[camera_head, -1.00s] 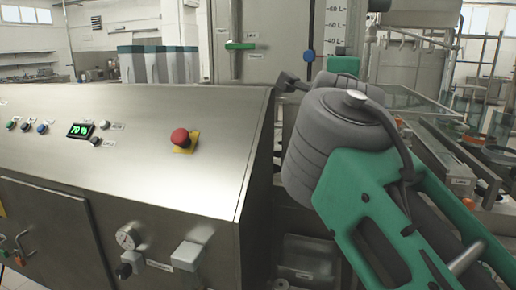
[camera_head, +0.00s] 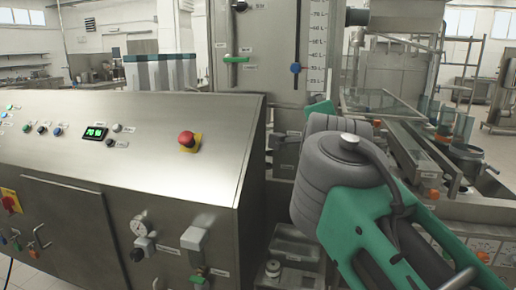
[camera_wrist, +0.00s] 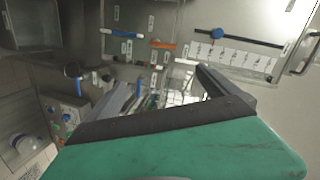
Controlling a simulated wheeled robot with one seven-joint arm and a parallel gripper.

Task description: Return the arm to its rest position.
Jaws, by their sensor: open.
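My arm shows in the head view as green links and a grey joint, folded in front of the filling machine at the right. My gripper (camera_wrist: 138,102) shows in the wrist view as dark fingers spread apart beyond a green housing. It is open, and I see nothing held between the fingers. In the head view my gripper is mostly hidden behind my arm, so I cannot make out its fingers there.
A steel control cabinet (camera_head: 150,185) with a red emergency stop (camera_head: 187,141) and a lit display (camera_head: 94,132) stands left of my arm. A green-handled lever (camera_head: 236,60) and blue slider (camera_head: 295,68) are behind. A conveyor (camera_head: 425,165) lies at the right.

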